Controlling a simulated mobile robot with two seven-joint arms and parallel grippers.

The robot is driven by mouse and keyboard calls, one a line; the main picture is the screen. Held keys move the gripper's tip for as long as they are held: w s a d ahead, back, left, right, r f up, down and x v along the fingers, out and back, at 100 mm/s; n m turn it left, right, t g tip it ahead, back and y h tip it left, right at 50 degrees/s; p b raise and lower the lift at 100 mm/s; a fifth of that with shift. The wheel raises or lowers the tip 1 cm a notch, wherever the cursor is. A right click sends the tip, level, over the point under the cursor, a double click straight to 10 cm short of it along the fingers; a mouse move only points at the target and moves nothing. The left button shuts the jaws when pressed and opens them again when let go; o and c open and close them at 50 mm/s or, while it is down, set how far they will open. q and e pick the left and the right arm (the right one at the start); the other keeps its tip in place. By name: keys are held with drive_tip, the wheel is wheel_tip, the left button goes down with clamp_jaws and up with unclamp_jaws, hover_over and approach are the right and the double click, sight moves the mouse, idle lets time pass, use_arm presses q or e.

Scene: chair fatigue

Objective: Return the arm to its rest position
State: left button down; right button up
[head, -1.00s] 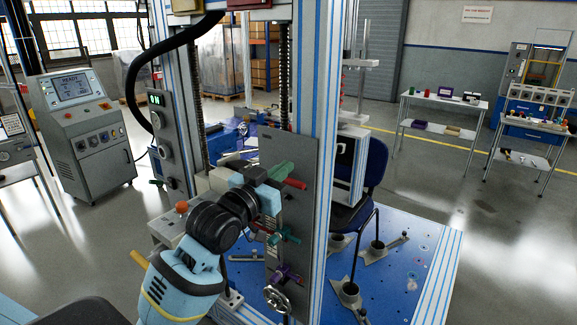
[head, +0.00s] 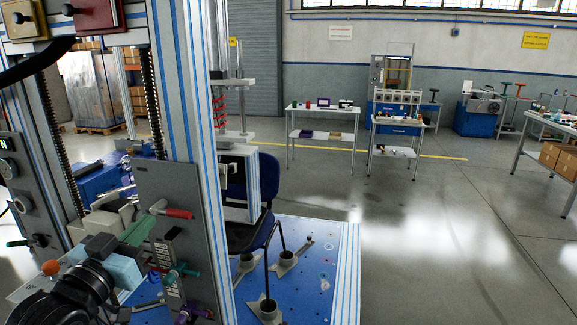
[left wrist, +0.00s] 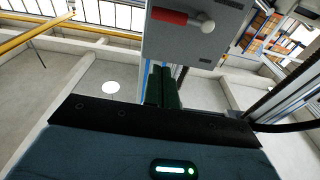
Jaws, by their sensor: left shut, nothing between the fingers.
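My left gripper (head: 150,219) is at the lower left of the head view, with a light blue body and dark green fingers. The fingers are shut with nothing between them. They point toward the grey upright panel (head: 183,182) of the test rig, close to a red-handled lever (head: 178,213). In the left wrist view the shut green fingers (left wrist: 163,75) stand below the grey panel (left wrist: 195,35) and its red handle (left wrist: 170,16). I cannot tell whether the fingertips touch the panel. My right gripper is not in view.
The rig's aluminium post (head: 190,110) rises right beside the panel. Teal and purple handles (head: 188,314) sit below the red one. Open floor (head: 430,240) lies to the right.

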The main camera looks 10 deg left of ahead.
use_arm(q)
drive_tip(key=s+d+f+g, duration=0.2)
drive_tip(key=f, duration=0.7)
drive_tip(key=s+d+f+g, duration=0.1)
drive_tip(key=s+f+g, duration=0.1)
drive_tip(key=f, duration=0.8)
drive_tip(key=s+d+f+g, duration=0.2)
drive_tip(key=s+f, duration=0.1)
drive_tip(key=f, duration=0.6)
drive_tip(key=s+d+f+g, duration=0.2)
drive_tip(key=s+d+f, duration=0.2)
drive_tip(key=s+f, duration=0.5)
drive_tip(key=s+d+f+g, duration=0.2)
drive_tip(key=s+d+f, duration=0.2)
drive_tip(key=s+f, duration=0.6)
drive_tip(key=s, duration=0.2)
drive_tip(key=shift+s+m+g, duration=0.35)
drive_tip(key=shift+m+g, duration=0.05)
drive_tip(key=shift+f, duration=0.1)
